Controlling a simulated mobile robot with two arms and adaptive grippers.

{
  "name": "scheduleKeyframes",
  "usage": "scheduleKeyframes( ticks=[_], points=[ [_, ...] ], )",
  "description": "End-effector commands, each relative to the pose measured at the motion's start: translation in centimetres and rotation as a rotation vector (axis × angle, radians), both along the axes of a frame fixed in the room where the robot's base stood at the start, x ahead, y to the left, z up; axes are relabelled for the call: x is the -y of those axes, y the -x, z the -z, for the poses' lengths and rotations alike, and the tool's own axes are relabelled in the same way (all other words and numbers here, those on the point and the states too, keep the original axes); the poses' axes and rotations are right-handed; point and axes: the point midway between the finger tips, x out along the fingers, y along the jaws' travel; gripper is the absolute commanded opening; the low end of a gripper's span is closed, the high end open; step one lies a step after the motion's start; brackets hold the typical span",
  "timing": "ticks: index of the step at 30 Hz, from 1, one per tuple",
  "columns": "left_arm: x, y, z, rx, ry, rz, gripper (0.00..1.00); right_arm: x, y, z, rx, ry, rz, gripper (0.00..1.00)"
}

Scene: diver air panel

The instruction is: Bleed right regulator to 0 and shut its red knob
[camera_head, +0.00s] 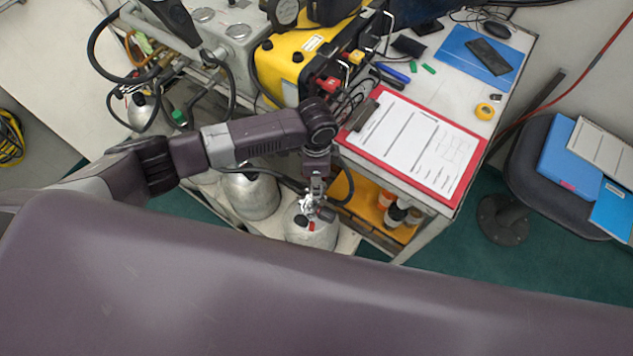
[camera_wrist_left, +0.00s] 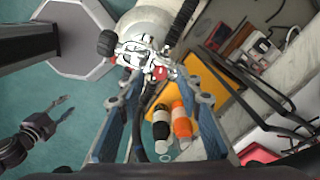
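A silver tank (camera_head: 310,235) stands at the lower middle of the head view. A metal valve fitting with a red part (camera_head: 311,227) is on top of it. In the left wrist view the fitting (camera_wrist_left: 138,50) has a black knob (camera_wrist_left: 106,43) on its left and a red knob (camera_wrist_left: 159,72) on its right. My left gripper (camera_wrist_left: 153,72) has its blue-grey fingers spread apart, with the fitting beyond and between the tips; contact cannot be told. My right gripper (camera_wrist_left: 60,108) shows at the left of that view, fingers apart and empty. I cannot read any gauge.
A cart carries a yellow panel box (camera_head: 288,68), a red clipboard (camera_head: 440,183) and a blue folder (camera_head: 455,50). Black hoses run beside the arm. Other tanks (camera_head: 250,196) stand left. Bottles (camera_head: 397,213) sit on the yellow lower shelf. A stool (camera_head: 535,150) stands right.

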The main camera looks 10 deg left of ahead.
Motion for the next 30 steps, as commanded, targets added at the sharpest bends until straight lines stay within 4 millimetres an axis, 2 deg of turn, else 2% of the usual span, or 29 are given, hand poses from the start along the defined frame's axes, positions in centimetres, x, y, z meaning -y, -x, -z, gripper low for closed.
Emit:
scheduleKeyframes(
  ticks=[6, 14, 23, 30],
  points=[
    [0.0, -0.1, 1.9, 0.002, 0.000, -0.001, 0.32, 0.0, 0.0, -0.2, 0.000, 0.000, 0.000, 0.40],
    [0.0, -0.1, 2.1, 0.003, 0.001, 0.000, 0.32, 0.0, 0.0, -0.2, 0.000, 0.000, 0.000, 0.40],
    [0.0, -0.1, 2.1, 0.002, 0.001, -0.001, 0.02, 0.0, 0.0, -0.2, 0.000, 0.000, 0.000, 0.40],
    [0.0, -0.1, 2.1, 0.002, 0.001, 0.003, 0.00, 0.0, 0.0, -0.2, 0.000, 0.000, 0.000, 0.40]
  ],
)
